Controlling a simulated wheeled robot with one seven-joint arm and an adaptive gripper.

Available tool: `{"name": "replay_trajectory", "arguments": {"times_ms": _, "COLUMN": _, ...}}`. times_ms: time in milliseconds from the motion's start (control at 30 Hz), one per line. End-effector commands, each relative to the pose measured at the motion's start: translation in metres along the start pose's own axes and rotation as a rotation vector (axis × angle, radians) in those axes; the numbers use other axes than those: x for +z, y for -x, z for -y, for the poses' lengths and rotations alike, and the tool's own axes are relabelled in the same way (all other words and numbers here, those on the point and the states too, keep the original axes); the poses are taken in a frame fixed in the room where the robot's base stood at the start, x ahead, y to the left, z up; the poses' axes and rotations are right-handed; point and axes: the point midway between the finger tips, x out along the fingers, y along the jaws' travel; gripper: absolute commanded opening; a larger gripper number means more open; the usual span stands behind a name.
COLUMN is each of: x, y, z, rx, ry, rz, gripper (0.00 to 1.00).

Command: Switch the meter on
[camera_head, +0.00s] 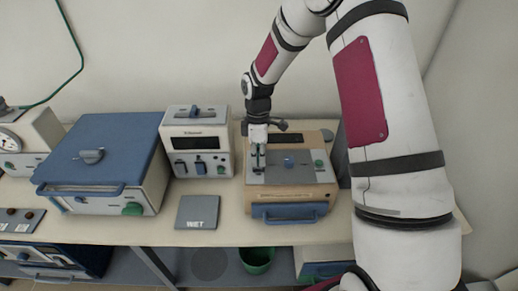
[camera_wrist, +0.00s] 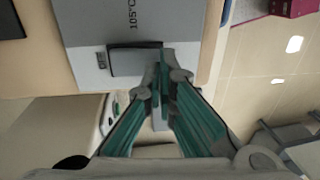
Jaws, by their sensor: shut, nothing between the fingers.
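The white instrument with a dark display (camera_head: 194,142), likely the meter, stands at the back of the bench, with small switches on its lower front. My gripper (camera_head: 258,166) is to its right, pointing down over the grey top of a tan box (camera_head: 290,202). In the wrist view my gripper (camera_wrist: 167,78) is shut and empty, its fingertips together at the edge of a grey panel (camera_wrist: 185,20) marked 105°C. A dark grey rectangle (camera_wrist: 132,62) with a small label lies beside the tips. I cannot tell whether the tips touch the panel.
A blue-lidded box (camera_head: 105,155) with a green knob stands at left. A grey plate marked WET (camera_head: 198,212) lies near the front edge. The tan box has a blue front handle (camera_head: 290,213). A green bin (camera_head: 257,261) is below the bench.

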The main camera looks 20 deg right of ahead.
Motion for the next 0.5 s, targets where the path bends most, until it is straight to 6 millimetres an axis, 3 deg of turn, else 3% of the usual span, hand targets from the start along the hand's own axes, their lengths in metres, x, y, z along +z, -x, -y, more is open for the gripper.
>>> {"name": "replay_trajectory", "arguments": {"times_ms": 500, "x": -0.0002, "y": -0.0097, "z": -0.0024, "rx": -0.001, "ry": -0.001, "rz": 0.000, "gripper": 0.00}}
